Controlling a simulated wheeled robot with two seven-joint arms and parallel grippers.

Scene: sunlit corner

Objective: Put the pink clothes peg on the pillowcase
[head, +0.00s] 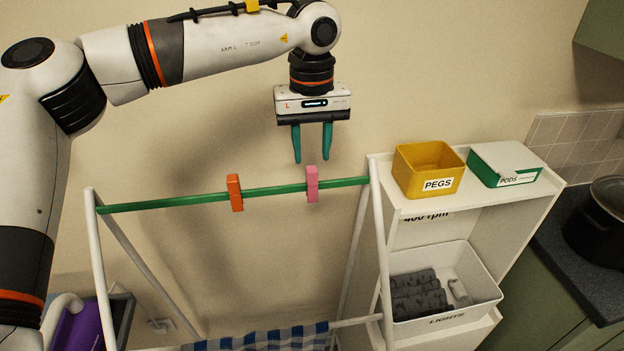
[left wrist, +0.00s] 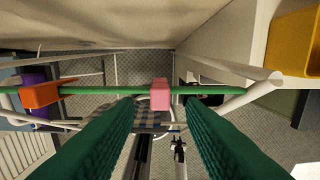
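The pink clothes peg (head: 312,184) is clipped upright on the green rail (head: 270,190) of a white drying rack, right of the rail's middle. My left gripper (head: 312,159) is open and empty, with its teal fingers pointing down just above the peg. In the left wrist view the peg (left wrist: 160,93) shows between and beyond the two fingertips (left wrist: 158,102). A blue-and-white checked cloth (head: 262,340) hangs on a lower bar at the bottom edge; it may be the pillowcase, but I cannot tell. My right gripper is not in view.
An orange peg (head: 235,193) is on the same rail to the left. A white shelf at right bears a yellow PEGS box (head: 430,167) and a green-and-white PODS box (head: 505,163). Below is a white LIGHTS bin (head: 445,304) with dark rolled cloths. A wall stands behind.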

